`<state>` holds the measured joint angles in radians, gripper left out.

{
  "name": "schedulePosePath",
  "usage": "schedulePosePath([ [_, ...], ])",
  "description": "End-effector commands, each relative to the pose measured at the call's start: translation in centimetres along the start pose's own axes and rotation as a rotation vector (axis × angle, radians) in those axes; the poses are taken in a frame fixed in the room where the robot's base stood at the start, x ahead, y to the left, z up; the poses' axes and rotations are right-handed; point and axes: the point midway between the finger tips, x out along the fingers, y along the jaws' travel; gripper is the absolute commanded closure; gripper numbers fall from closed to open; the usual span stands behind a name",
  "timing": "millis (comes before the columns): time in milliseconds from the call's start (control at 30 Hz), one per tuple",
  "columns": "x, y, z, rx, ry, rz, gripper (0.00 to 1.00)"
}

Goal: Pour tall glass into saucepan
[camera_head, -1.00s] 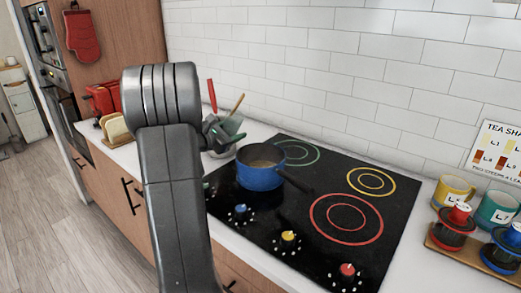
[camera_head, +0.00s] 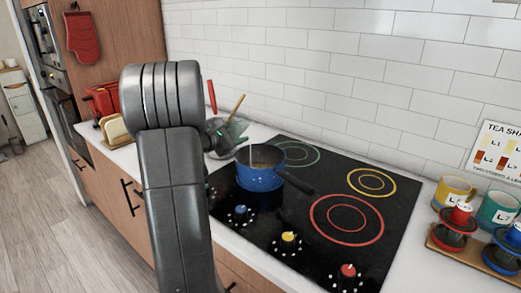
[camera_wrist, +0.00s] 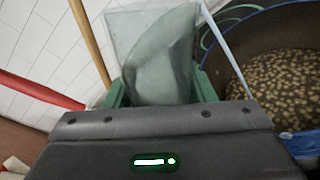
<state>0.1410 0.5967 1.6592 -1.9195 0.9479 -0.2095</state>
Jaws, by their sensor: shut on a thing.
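The blue saucepan (camera_head: 262,178) stands on the left of the hob, its dark handle toward the right. It holds a brownish, speckled content, which shows at the right of the wrist view (camera_wrist: 285,85). My gripper (camera_wrist: 160,95) is shut on the clear tall glass (camera_wrist: 150,30), between its green fingers. The glass is tilted, with pale liquid inside. A thin pale stream runs beside it toward the saucepan in the wrist view, and shows at the pan's left side in the head view. My arm partly hides the gripper in the head view.
The black hob (camera_head: 330,190) has coloured rings and knobs in front. A red toaster (camera_head: 101,99) and bread (camera_head: 115,130) are at the left. A utensil with a wooden handle (camera_head: 236,105) stands behind the glass. Mugs (camera_head: 455,188) and a wooden tray (camera_head: 450,250) are at the right.

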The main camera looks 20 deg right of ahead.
Motion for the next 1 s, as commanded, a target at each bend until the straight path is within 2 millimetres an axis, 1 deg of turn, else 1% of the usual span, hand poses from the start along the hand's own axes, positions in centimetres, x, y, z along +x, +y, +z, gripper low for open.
schedulePosePath([
  [1000,-0.1,0.38,0.71,0.128,0.034,0.0,0.77],
])
